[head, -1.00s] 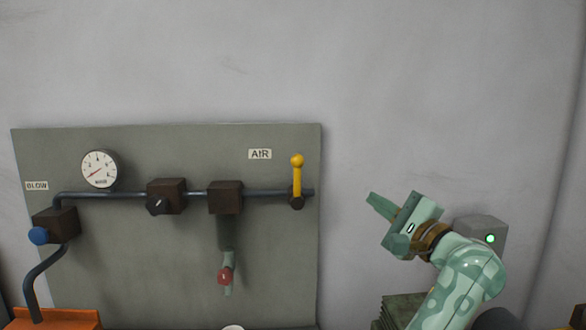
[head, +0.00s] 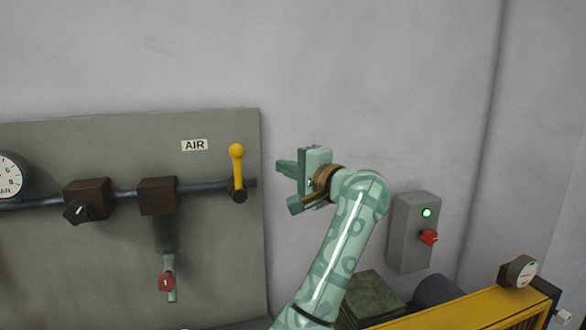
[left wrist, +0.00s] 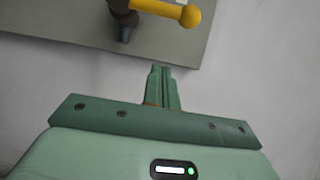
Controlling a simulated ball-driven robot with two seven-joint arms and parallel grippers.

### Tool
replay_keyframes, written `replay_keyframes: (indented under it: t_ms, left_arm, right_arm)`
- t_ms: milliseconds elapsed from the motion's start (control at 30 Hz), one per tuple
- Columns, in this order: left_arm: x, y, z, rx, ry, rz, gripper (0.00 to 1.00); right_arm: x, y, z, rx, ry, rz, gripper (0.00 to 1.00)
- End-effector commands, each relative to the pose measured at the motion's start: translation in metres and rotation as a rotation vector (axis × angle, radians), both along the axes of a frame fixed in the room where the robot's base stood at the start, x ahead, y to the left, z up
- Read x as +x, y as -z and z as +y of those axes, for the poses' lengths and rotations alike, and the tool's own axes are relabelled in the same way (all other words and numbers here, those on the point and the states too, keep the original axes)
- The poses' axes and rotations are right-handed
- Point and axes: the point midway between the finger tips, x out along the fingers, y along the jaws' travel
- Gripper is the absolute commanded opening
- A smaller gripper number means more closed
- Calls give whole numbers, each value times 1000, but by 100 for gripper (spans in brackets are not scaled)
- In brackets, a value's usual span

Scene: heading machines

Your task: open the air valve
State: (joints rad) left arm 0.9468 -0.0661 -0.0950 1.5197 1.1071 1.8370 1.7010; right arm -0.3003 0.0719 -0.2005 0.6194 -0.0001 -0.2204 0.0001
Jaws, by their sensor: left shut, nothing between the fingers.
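The air valve has a yellow lever (head: 238,168) with a round knob, standing upright across the horizontal pipe, below the AIR label (head: 194,145) on the grey-green panel (head: 90,260). The lever also shows at the top of the left wrist view (left wrist: 165,9), on its dark valve body (left wrist: 122,18). My left gripper (head: 281,168) is shut and empty, to the right of the lever and apart from it, pointing left. In the left wrist view its fingers (left wrist: 161,72) lie together below the lever. My right gripper is in neither view.
A dark pipe (head: 120,193) with dark blocks and a gauge (head: 8,175) runs along the panel. A grey switch box (head: 412,235) with a green light is on the wall at right, above a yellow machine part (head: 460,305).

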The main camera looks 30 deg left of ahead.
Motion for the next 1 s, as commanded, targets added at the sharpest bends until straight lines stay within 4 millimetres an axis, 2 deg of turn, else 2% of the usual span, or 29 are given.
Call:
replay_keyframes:
  t_ms: [100,233,333,500,1000]
  left_arm:
    - [5,-3,26,4,-4,0,0]
    - [11,-3,52,3,-3,0,0]
    - [-5,-2,57,2,-1,-1,0]
    - [-20,-2,64,1,1,-1,0]
    - [-24,0,66,-1,0,-3,0]
  right_arm:
    - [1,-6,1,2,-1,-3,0]
    - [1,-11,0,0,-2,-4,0]
    - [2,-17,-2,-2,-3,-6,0]
    - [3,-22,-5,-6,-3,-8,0]
    - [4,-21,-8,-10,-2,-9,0]
